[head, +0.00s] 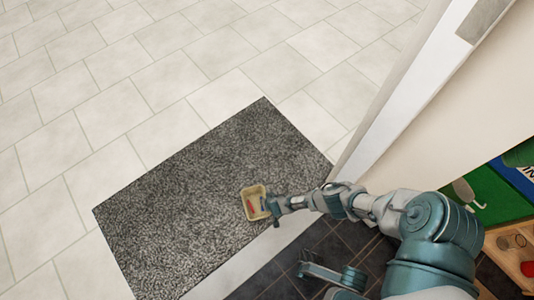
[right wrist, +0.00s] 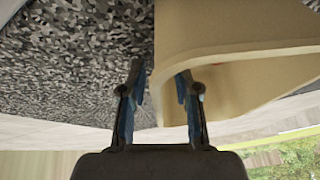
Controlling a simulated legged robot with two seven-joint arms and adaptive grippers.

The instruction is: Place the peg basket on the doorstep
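The peg basket (head: 256,190) is a small tan, open-topped box with something red inside. It appears to sit on the dark speckled mat (head: 180,215), near its right edge. My right gripper (head: 274,206) reaches in from the right and is at the basket's near side. In the right wrist view the fingers (right wrist: 161,75) stand apart, with the edge of the basket's tan wall (right wrist: 230,25) between them. A gap shows between the left finger and the wall. A grey and teal part low in the head view may be my left gripper (head: 318,271); its fingers are unclear.
A pale sill (head: 235,268) runs along the mat's near edge, with dark tiles (head: 262,283) on the near side. A white door frame (head: 400,90) and wall rise at right. A wooden shelf (head: 500,255) holds small items. Pale floor tiles beyond the mat are clear.

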